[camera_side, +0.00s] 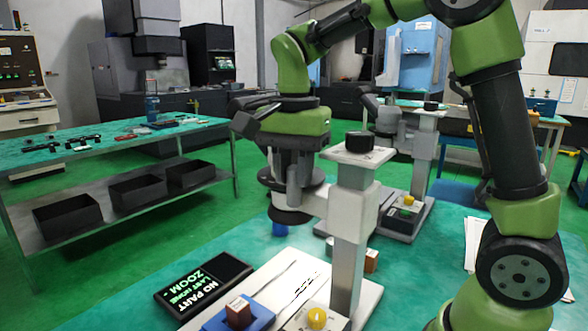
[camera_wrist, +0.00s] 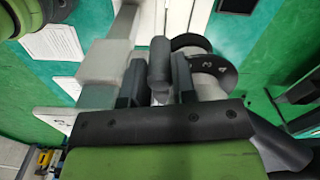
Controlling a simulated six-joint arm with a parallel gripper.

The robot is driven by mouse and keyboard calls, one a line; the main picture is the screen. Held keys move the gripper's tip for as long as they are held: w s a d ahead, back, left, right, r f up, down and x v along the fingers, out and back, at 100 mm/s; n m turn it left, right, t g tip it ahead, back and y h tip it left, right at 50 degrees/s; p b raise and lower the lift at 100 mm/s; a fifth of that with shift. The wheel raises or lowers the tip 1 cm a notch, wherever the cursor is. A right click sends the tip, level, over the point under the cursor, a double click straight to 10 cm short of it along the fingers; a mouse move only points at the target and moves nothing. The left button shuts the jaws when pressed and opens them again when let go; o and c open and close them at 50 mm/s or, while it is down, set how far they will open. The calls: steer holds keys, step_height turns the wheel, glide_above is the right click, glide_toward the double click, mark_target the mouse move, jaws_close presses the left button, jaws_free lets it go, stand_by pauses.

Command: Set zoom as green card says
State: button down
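A microscope (camera_side: 352,225) with a light grey column stands on a white base at the front of the bench. A dark ring with white numerals (camera_wrist: 215,75) shows right of the fingers in the wrist view. A dark grey knob (camera_wrist: 159,60) shows between the fingers there. My gripper (camera_wrist: 158,80) has one finger on each side of this knob; I cannot tell whether they press on it. In the side view my gripper (camera_side: 292,180) is at the microscope's head, its fingertips partly hidden. A black card (camera_side: 203,284) with green and white text, including ZOOM, lies left of the base.
A blue block with a brown piece (camera_side: 238,312) and a yellow knob (camera_side: 317,318) are at the base. A second microscope (camera_side: 405,150) stands behind. White papers (camera_side: 473,245) lie to the right. A side table (camera_side: 100,146) with tools stands left.

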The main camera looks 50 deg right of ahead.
steer(key=shift+w+a+m, duration=0.35)
steer(key=shift+w+m, duration=0.2)
steer(key=shift+m, duration=0.3)
steer(key=shift+w+a+m, duration=0.35)
steer(key=shift+w+m, duration=0.15)
steer(key=shift+m, duration=0.35)
steer(key=c, duration=1.2)
jaws_free()
step_height(320, 180, up, 10)
